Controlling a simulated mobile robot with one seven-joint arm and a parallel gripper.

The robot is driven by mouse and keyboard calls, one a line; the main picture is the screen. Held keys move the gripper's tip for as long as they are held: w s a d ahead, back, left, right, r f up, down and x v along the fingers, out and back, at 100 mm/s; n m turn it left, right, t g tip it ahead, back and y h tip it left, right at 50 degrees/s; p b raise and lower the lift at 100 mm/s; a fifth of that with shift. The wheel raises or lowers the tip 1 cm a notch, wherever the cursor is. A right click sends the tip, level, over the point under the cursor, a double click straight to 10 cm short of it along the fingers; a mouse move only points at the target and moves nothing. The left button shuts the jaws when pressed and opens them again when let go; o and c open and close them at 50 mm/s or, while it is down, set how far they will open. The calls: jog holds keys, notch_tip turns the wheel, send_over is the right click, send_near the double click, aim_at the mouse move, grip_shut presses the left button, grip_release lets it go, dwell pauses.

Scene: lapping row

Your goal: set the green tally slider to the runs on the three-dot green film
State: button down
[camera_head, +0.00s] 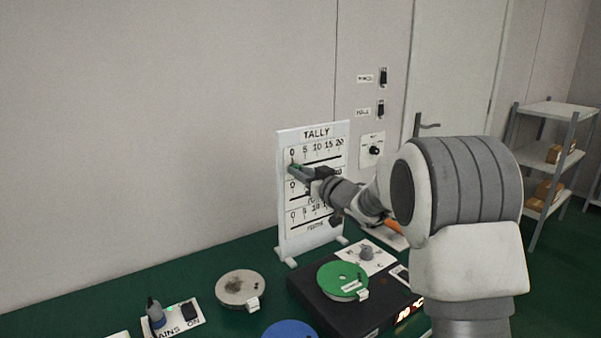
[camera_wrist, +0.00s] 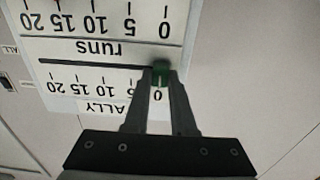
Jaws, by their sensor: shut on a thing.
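A white TALLY board (camera_head: 282,205) stands upright on the bench with rows of 0 to 20 scales. The green tally slider (camera_head: 293,167) is on the top row at its 0 end; it also shows in the wrist view (camera_wrist: 161,74), where the board is upside down and the row reads "runs". My gripper (camera_head: 299,170) is at the slider, its fingers shut on it. A green film disc (camera_head: 338,274) with a white tag lies on a black box; the tag's marks are too small to read.
The black box (camera_head: 312,297) has a lit display and a knob panel (camera_head: 382,258). A grey disc (camera_head: 240,288), a blue disc (camera_head: 288,330) and a switch plate (camera_head: 183,327) lie on the green bench (camera_head: 110,300). Wall switches (camera_head: 382,77) are right of the board.

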aim_at(317, 161)
jog(key=w+d+p, duration=0.1)
jog(key=d, duration=0.1)
jog(key=w+d+p, duration=0.1)
jog(key=d, duration=0.1)
jog(key=w+d+p, duration=0.2)
jog(key=shift+r, duration=0.15)
jog(key=shift+w+d, duration=0.25)
jog(key=shift+d, duration=0.15)
jog(key=c, duration=0.7)
grip_release()
